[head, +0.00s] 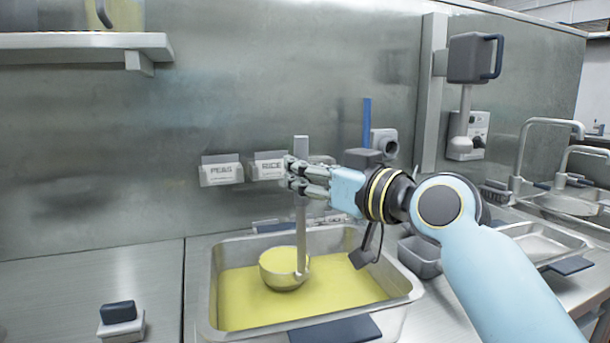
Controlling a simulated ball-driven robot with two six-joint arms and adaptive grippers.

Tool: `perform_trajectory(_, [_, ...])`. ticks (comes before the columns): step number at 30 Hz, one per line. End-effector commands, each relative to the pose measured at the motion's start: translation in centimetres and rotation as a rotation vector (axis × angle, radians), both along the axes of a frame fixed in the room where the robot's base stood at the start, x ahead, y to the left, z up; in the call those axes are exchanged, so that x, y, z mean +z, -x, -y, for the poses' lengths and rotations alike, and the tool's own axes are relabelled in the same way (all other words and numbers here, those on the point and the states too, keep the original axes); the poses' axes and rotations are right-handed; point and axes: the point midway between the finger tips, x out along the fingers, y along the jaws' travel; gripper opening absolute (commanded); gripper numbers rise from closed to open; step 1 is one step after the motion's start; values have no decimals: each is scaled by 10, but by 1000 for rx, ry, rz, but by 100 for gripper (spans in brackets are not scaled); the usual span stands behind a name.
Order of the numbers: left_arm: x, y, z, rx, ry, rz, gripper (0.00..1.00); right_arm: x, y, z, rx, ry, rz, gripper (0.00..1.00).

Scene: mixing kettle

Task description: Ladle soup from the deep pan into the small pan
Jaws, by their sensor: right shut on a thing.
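The deep pan (203,295) is a rectangular metal pan set in the counter, with yellow soup (245,303) in it. The ladle (301,225) stands upright with its bowl (279,279) at the soup in the middle of the pan. Yellow shows inside the bowl. My right gripper (295,177) comes in from the right and is shut on the upper part of the ladle's handle, above the pan. My left gripper is not in view. I cannot tell which vessel is the small pan.
A grey container (420,262) is right of the pan. A small block (120,322) sits on the left counter, which is otherwise clear. Taps (525,150) and sinks are at right.

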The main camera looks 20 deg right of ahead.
Motion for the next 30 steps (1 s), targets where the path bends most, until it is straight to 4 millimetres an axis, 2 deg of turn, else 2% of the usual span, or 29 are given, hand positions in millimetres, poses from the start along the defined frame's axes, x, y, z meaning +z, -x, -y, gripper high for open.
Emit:
perform_trajectory(1, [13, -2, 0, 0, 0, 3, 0, 17, 0, 0, 0, 0, 5, 0])
perform_trajectory(18, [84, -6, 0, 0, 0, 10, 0, 99, 0, 0, 3, 0, 5, 0])
perform_trajectory(30, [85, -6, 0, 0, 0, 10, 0, 101, 0, 0, 4, -1, 4, 0])
